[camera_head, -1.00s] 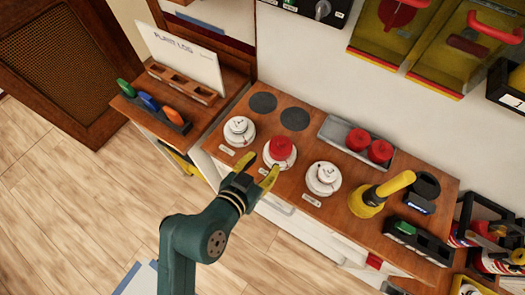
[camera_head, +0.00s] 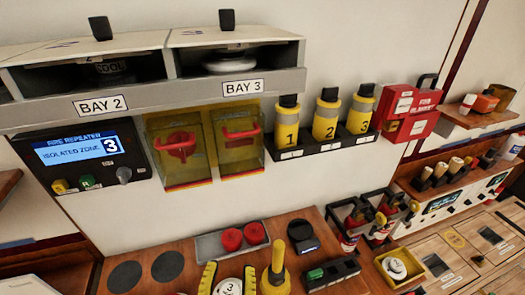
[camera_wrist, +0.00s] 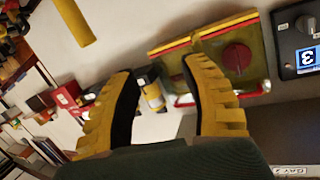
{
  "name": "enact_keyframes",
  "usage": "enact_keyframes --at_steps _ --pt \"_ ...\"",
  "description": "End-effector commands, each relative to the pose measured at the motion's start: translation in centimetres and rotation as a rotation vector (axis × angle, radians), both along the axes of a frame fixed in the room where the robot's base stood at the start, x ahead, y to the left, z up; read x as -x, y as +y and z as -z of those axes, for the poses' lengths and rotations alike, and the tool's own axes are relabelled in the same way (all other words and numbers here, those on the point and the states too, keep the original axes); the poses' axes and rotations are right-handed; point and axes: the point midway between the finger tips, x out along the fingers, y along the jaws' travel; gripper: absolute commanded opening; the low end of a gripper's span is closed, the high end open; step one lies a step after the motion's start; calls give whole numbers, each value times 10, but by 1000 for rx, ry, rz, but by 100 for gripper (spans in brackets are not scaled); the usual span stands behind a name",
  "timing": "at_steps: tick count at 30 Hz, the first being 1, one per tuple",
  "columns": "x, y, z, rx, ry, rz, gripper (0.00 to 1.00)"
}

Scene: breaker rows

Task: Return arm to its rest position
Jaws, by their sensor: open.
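My gripper (camera_head: 228,272) shows at the bottom edge of the head view. Its two yellow fingers point up and stand apart, one on each side in the picture of a white round head marked 3 (camera_head: 229,287). The gap between them looks empty. In the wrist view my gripper (camera_wrist: 160,75) is also open, with nothing between its fingers. The wall and its fittings show beyond the fingertips. The rest of my arm is below the head view's edge.
A wooden counter (camera_head: 205,252) bears two red caps (camera_head: 243,236) in a grey tray and a yellow-handled tool (camera_head: 277,262) close right of my fingers. Above are yellow-framed covers (camera_head: 238,140), numbered cylinders (camera_head: 325,115) and a shelf marked BAY 3 (camera_head: 243,88).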

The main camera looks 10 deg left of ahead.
Motion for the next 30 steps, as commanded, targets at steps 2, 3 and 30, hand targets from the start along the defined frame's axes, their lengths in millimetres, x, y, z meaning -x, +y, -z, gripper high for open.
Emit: enact_keyframes --at_steps 2,3,30 --pt "-16 -46 -60 -54 -94 89 47" --pt "-20 -67 -86 -72 -140 124 47" --pt "18 -158 -271 137 -550 154 47"
